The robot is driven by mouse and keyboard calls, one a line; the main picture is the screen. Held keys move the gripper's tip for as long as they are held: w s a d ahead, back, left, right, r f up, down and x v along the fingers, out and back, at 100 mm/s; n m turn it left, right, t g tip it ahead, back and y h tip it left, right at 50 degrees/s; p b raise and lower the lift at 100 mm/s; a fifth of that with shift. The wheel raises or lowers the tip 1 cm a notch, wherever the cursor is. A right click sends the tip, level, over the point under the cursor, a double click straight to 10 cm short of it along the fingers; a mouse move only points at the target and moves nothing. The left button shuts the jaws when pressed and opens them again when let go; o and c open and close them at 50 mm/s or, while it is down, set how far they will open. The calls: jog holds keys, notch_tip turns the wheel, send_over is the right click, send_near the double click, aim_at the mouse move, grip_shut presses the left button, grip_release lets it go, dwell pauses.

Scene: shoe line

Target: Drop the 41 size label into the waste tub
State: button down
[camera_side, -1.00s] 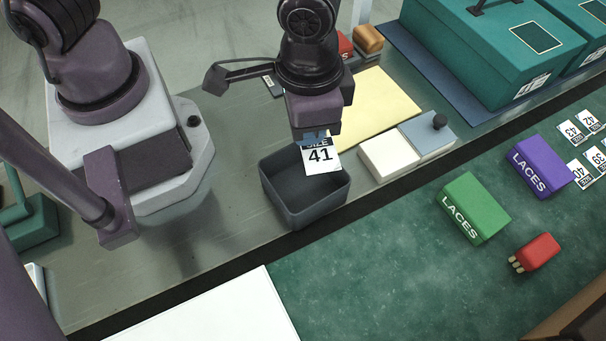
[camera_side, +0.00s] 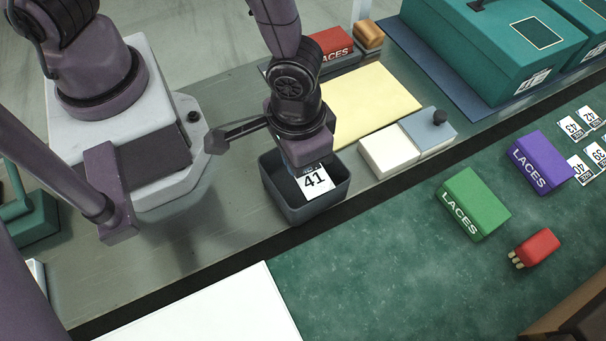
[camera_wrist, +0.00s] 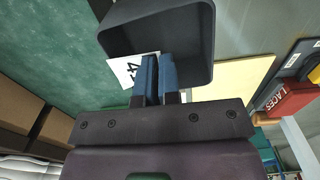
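The 41 size label (camera_side: 315,181) is a white card with a dark top band and a large black 41. It sits at the tips of my gripper (camera_side: 308,166), over the opening of the waste tub (camera_side: 271,190), a dark grey open box. In the wrist view, the blue fingers (camera_wrist: 158,78) are close together with the label (camera_wrist: 125,70) beside and partly behind the left one. There the label overlaps the rim of the tub (camera_wrist: 203,50). The fingers appear shut on the label; the grip itself is mostly hidden.
A white and blue block with a black knob (camera_side: 439,118) and a yellow sheet (camera_side: 375,100) lie right of the tub. Green (camera_side: 472,200) and purple (camera_side: 541,160) lace boxes, a red item (camera_side: 536,248) and other size labels (camera_side: 590,150) lie on the green mat.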

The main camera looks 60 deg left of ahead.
jog(key=shift+f, duration=0.15)
jog(key=c, duration=1.3)
grip_release()
jog(key=shift+o, duration=0.2)
notch_tip(320, 180, up, 13)
